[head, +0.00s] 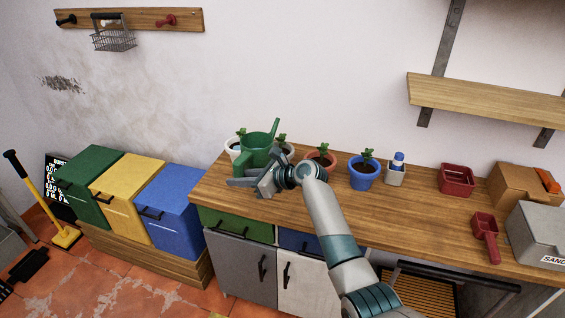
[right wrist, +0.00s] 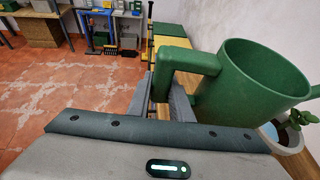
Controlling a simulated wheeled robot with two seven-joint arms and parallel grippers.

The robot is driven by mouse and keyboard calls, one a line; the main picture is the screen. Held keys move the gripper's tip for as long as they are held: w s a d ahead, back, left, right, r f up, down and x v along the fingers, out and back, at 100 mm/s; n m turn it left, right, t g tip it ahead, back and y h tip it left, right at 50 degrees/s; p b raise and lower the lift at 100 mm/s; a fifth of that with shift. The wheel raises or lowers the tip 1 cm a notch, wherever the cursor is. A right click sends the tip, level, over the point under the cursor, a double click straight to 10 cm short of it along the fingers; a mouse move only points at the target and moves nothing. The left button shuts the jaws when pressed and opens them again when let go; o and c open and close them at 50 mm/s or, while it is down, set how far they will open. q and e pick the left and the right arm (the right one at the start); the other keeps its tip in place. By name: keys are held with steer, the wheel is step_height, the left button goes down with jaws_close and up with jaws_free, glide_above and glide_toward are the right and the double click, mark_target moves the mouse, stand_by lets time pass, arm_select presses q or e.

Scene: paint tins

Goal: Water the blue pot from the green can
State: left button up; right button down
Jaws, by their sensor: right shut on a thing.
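The green can (head: 256,148) is at the left part of the wooden counter, in front of two pots, its spout pointing up to the right. My right gripper (head: 255,183) is shut on the can's handle. In the right wrist view the handle of the green can (right wrist: 240,85) passes between the fingers of my right gripper (right wrist: 162,98). I cannot tell whether the can touches the counter. The blue pot (head: 363,176) with a small green plant stands upright on the counter, right of my right wrist and apart from the can. My left gripper is not in view.
White pots (head: 233,147) stand behind the can, one partly hidden. A red pot (head: 316,165) stands between can and blue pot. A shelf (head: 490,103) hangs above.

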steer(key=shift+r, duration=0.1)
stand_by(0.5)
steer(key=s+d+r+m+t+b, duration=0.1)
steer(key=s+d+r, duration=0.1)
steer(key=s+d, duration=0.5)
steer(key=s+d+r, duration=0.1)
steer(key=s+d, duration=0.2)
steer(key=d, duration=0.7)
steer(key=s+d+r, duration=0.1)
steer(key=s+d, duration=0.5)
steer(key=s, duration=0.3)
steer(key=s+d+r+h, duration=0.1)
steer(key=s+d, duration=0.6)
steer(key=s, duration=0.2)
steer(key=shift+r+m+t+b, duration=0.2)
steer(key=shift+m+t+b, duration=0.1)
steer(key=shift+b, duration=0.1)
steer(key=shift+w, duration=0.1)
